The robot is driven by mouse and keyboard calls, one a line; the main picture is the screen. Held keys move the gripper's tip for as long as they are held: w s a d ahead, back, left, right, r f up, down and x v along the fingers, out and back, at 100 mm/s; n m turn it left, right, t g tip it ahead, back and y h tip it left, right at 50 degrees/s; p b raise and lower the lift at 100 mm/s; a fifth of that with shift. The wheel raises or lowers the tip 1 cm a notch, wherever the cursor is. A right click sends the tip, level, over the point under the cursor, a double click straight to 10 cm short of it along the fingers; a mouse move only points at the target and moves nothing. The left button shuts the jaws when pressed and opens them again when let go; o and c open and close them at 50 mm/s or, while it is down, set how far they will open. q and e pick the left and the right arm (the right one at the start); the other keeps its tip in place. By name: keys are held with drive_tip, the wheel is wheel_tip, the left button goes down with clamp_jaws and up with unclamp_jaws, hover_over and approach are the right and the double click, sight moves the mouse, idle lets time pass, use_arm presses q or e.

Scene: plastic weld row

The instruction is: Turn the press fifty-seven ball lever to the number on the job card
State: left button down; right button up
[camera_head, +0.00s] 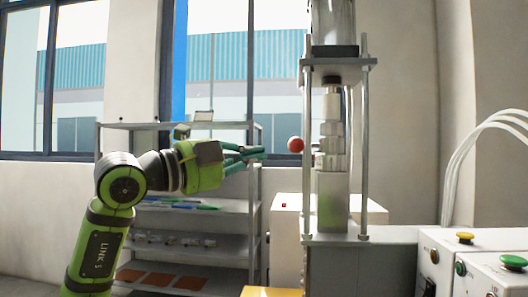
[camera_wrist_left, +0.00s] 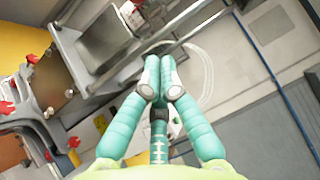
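The press (camera_head: 334,120) stands right of centre in the head view, with a stepped metal ram between two upright rods. A red ball (camera_head: 296,145) sits at its left side; the lever arm behind it is mostly hidden, and I cannot read any numbers. My left gripper (camera_head: 262,153) points right, with its green fingertips a short gap left of the ball. In the left wrist view its fingers (camera_wrist_left: 160,78) come together with nothing seen between them. A small pale upright plate (camera_head: 203,115) stands on the shelf top; I cannot tell if it is the job card. My right gripper is not in view.
A grey shelf rack (camera_head: 215,126) with tools and parts stands behind my left arm. A white box (camera_head: 289,240) is left of the press. Control boxes with yellow (camera_head: 465,238) and green (camera_head: 513,261) buttons are at the lower right.

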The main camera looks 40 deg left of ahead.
sight(294, 147)
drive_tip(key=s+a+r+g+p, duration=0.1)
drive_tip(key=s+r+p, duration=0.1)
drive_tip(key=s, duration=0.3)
use_arm(q)
drive_tip(key=w+p, duration=0.1)
drive_tip(key=w, duration=0.2)
drive_tip(key=w+p, duration=0.1)
drive_tip(key=w, duration=0.3)
drive_tip(key=w+r+p, duration=0.1)
drive_tip(key=w, duration=0.3)
drive_tip(key=shift+w+d+r, duration=0.1)
drive_tip(key=shift+w+d, duration=0.1)
drive_tip(key=shift+d, duration=0.1)
drive_tip(key=shift+w+a+r, duration=0.1)
drive_tip(key=shift+w+a, duration=0.05)
drive_tip(key=shift+a, duration=0.35)
drive_tip(key=shift+w+a, duration=0.2)
drive_tip(key=shift+a, duration=0.1)
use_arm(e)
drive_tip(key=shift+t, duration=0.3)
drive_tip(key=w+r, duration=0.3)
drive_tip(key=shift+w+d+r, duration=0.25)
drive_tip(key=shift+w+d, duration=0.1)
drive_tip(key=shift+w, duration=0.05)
